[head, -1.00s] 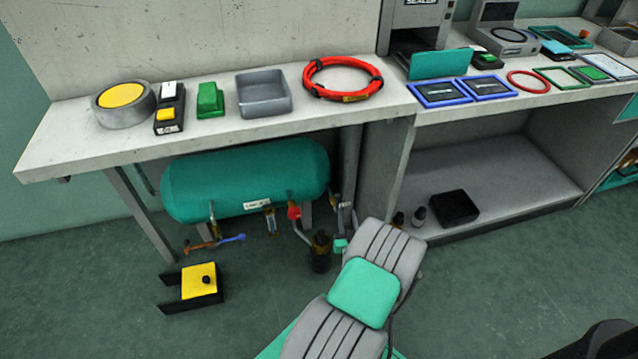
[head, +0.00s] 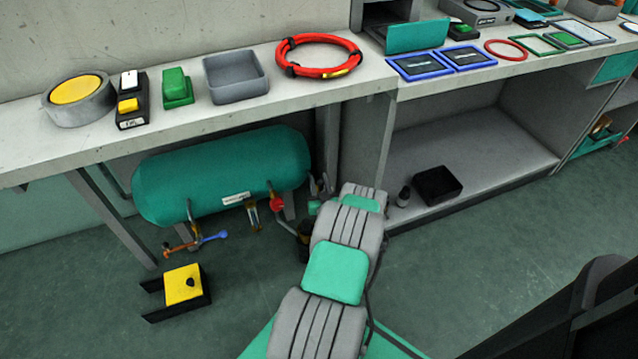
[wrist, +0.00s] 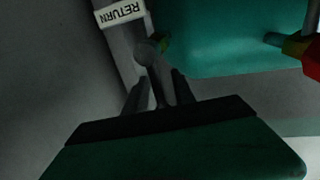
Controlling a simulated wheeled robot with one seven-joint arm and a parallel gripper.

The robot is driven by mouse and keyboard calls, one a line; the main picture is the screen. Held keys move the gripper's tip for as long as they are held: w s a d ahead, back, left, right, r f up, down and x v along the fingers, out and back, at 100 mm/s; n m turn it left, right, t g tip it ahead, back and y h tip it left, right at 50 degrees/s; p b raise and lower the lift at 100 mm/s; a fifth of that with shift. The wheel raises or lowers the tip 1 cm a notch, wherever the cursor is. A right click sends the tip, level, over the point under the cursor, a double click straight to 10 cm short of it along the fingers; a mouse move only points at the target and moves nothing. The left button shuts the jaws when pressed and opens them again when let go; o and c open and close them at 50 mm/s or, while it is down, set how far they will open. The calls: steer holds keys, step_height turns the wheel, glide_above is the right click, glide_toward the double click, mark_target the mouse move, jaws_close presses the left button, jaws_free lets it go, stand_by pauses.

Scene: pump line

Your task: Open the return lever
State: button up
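In the wrist view, a white RETURN label (wrist: 119,12) is on a grey upright pipe (wrist: 124,50). Just below the label is the return lever (wrist: 153,68), a grey bar with a rounded end. My gripper (wrist: 157,84) points at it from below, its two dark fingers apart. The lever's bar shows between the fingers, with narrow gaps on both sides. I cannot tell whether either finger touches it. In the head view my arm hides the gripper and most of the lever area, at the right end of the green tank (head: 222,172).
The tank hangs under a workbench (head: 350,90). A red valve handle (head: 278,203) and orange and blue levers are on its underside pipework. A yellow-topped black box (head: 184,284) is on the floor at the left. An open shelf (head: 480,150) is at the right.

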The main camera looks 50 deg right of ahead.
jaws_close()
steer(key=shift+d+r, duration=0.1)
steer(key=shift+r, duration=0.05)
stand_by(1.3)
